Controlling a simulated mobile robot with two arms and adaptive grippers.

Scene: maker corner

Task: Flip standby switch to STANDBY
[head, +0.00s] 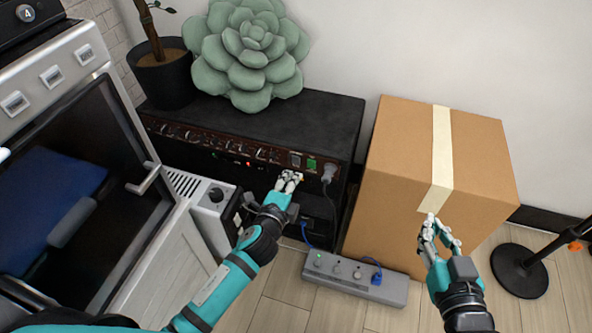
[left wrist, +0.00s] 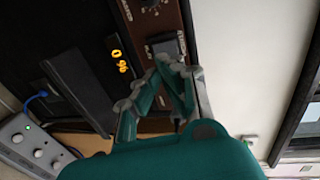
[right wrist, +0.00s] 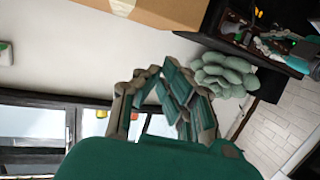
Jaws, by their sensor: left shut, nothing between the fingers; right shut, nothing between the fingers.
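A black amplifier (head: 300,112) stands against the wall, with a row of knobs on its brown front panel. Near the panel's right end are a dark rocker switch (head: 295,159) and a green-lit rocker (head: 311,163); their labels are too small to read in the head view. My left gripper (head: 289,180) is shut and empty just below and in front of the dark rocker. In the left wrist view its fingertips (left wrist: 167,66) are close to a dark switch (left wrist: 166,46); contact cannot be told. My right gripper (head: 432,226) is shut and empty before the cardboard box.
The cardboard box (head: 400,160) stands right of the amplifier. A grey plug (head: 328,172) sits beside the switches. A power strip (head: 340,281) lies on the floor below. A heater-like white unit (head: 207,216) and an oven (head: 75,150) stand left. A succulent (head: 250,55) sits on top.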

